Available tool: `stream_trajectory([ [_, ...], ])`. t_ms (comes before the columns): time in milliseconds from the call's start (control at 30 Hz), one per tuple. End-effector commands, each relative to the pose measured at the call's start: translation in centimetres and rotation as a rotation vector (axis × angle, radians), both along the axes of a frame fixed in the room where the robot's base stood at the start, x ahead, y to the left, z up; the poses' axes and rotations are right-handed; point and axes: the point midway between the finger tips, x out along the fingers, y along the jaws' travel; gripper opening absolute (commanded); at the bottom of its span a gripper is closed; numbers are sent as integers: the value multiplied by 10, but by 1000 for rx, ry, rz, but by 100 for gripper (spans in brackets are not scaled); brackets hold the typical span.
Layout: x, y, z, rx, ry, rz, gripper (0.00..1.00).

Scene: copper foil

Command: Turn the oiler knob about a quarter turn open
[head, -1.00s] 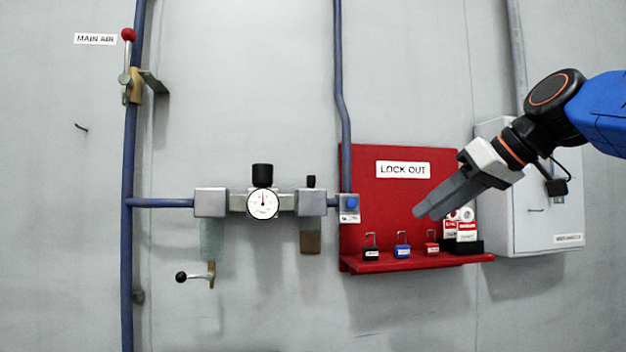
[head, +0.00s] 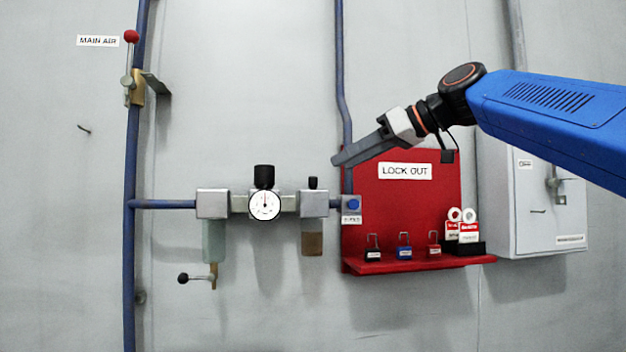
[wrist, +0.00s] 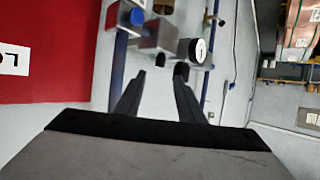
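The oiler knob (head: 313,183) is a small black knob on top of the right grey block (head: 314,203) of the air unit, above a brown bowl (head: 312,244). My gripper (head: 338,160) is above and right of the knob in the head view, apart from it, its fingers slanting down to the left. In the wrist view my gripper (wrist: 157,84) has its two dark fingers spread with a gap between them and nothing held. The oiler block (wrist: 158,36) shows beyond the fingertips. The knob's turn angle is too small to read.
A larger black regulator knob (head: 264,176) and a gauge (head: 264,205) stand just left of the oiler. A blue vertical pipe (head: 341,70) and a blue button (head: 353,204) are close on the right. The red lockout board (head: 400,200) holds several padlocks and tags.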

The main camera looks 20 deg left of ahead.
Motion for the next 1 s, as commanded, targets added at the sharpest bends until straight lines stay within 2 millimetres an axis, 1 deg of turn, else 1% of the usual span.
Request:
stream_trajectory([
  [33,2,9,-4,-1,1,3,35],
  [300,12,52,-22,-1,2,1,35],
  [500,19,78,-34,0,0,0,35],
  [700,22,93,-40,0,0,1,35],
  [1000,23,96,-41,0,1,-1,35],
])
